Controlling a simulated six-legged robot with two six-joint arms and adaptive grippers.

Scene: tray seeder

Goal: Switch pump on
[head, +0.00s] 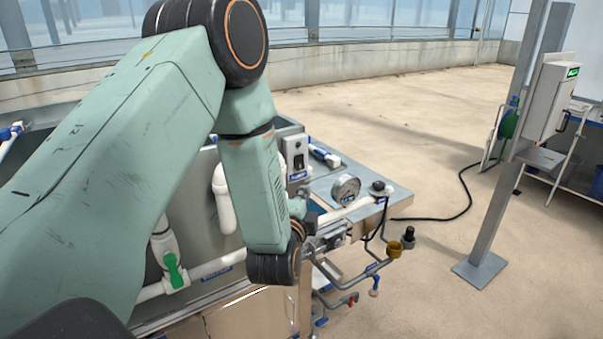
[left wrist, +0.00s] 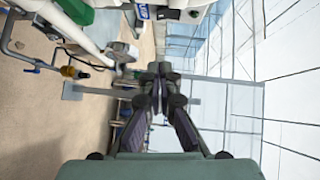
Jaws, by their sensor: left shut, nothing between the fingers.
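A light grey switch box (head: 294,150) with a dark switch and a blue label below it stands on the back of the bench, just right of my left forearm. The label is too small to read. In the left wrist view, a pale box (left wrist: 168,4) with a blue label, a dark part and a green spot shows at the top edge; it looks like the same box. My left gripper (left wrist: 160,70) is shut and empty, with its fingertips together and apart from the box. In the head view the left gripper is partly hidden behind my wrist. My right gripper is not in view.
A round gauge (head: 346,189) and white pipes sit at the bench's right end. A green-handled valve (head: 173,270) is on the front pipe. A brass-coloured fitting (head: 394,250) juts out right. A metal post (head: 505,180) stands farther right. The floor between is mostly clear.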

